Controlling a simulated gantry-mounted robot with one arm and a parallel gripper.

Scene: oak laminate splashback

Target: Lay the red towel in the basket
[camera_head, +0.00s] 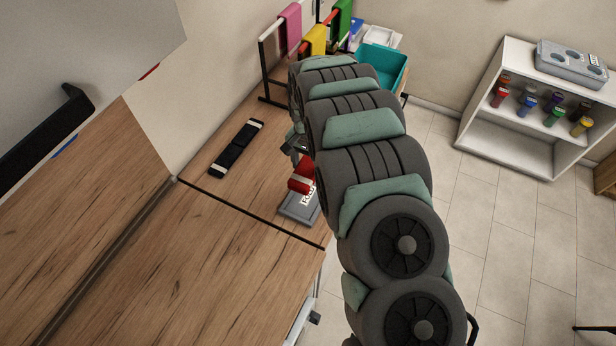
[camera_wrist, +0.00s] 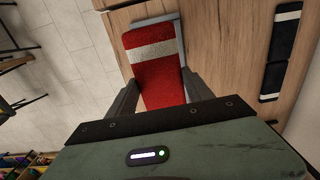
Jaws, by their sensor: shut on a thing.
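The red towel (camera_wrist: 158,78) has a white stripe near its far end and lies between my two fingers in the wrist view. My gripper (camera_wrist: 161,84) is shut on it. In the head view the red towel (camera_head: 301,180) shows just above a grey flat device (camera_head: 296,209) with a label; I cannot tell if they touch. My arm hides most of my gripper there. A teal open-topped basket (camera_head: 388,62) stands at the far end of the wooden counter, partly behind my arm. Its inside is mostly hidden.
A black rack (camera_head: 265,68) holds a pink towel (camera_head: 290,27), a yellow towel (camera_head: 314,40) and a green towel (camera_head: 341,18). A black strip-like object (camera_head: 237,147) lies on the counter. A white shelf (camera_head: 505,145) with several coloured items stands at right. The near counter is clear.

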